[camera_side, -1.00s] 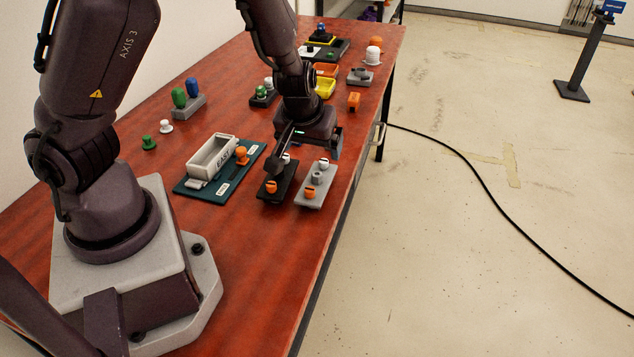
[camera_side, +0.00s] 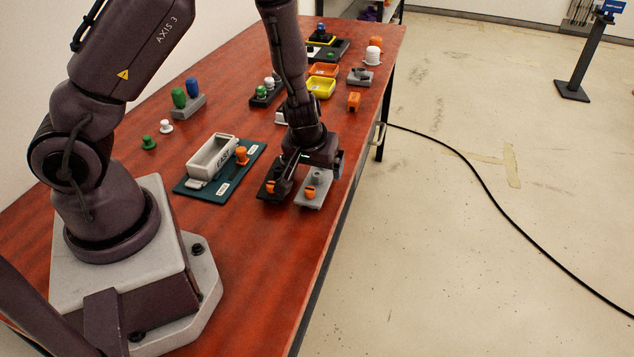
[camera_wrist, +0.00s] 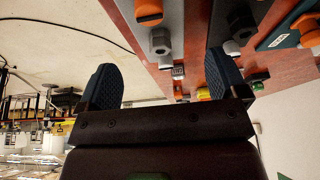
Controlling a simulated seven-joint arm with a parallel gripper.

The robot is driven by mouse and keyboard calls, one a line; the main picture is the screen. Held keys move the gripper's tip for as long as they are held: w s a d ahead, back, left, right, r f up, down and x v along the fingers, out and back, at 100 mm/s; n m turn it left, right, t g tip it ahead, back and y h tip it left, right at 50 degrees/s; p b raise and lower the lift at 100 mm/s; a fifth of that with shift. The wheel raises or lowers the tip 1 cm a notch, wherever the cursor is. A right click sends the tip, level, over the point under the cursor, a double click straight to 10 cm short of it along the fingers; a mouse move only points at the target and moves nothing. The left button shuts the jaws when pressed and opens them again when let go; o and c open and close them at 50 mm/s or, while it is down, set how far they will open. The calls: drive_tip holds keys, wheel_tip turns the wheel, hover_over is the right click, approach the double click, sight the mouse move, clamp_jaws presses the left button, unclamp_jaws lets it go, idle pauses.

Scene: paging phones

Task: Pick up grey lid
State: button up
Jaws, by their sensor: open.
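A small grey hexagonal piece (camera_wrist: 160,40) stands on a grey plate (camera_wrist: 172,14) in the wrist view. The side view also shows this grey piece (camera_side: 316,177) on its plate (camera_side: 312,201). I cannot tell for certain that it is the grey lid. An orange knob (camera_side: 310,192) sits at the plate's near end. My gripper (camera_side: 310,172) is open and low over the grey plate and the dark plate beside it, hiding their far ends. In the wrist view my gripper (camera_wrist: 163,80) shows two spread fingers with nothing between the tips.
The dark plate (camera_side: 268,197) carries an orange knob (camera_side: 272,186). To the left, a grey tray (camera_side: 212,155) and an orange knob (camera_side: 241,155) sit on a teal board (camera_side: 222,187). Yellow and orange bins (camera_side: 321,88) stand farther back. The table's near part is clear.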

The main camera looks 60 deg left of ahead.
sight(317, 174)
drive_tip(key=shift+x, duration=2.3)
drive_tip(key=shift+s, duration=0.1)
drive_tip(key=c, duration=1.1)
drive_tip(key=shift+c, duration=0.2)
drive_tip(key=shift+r, duration=0.15)
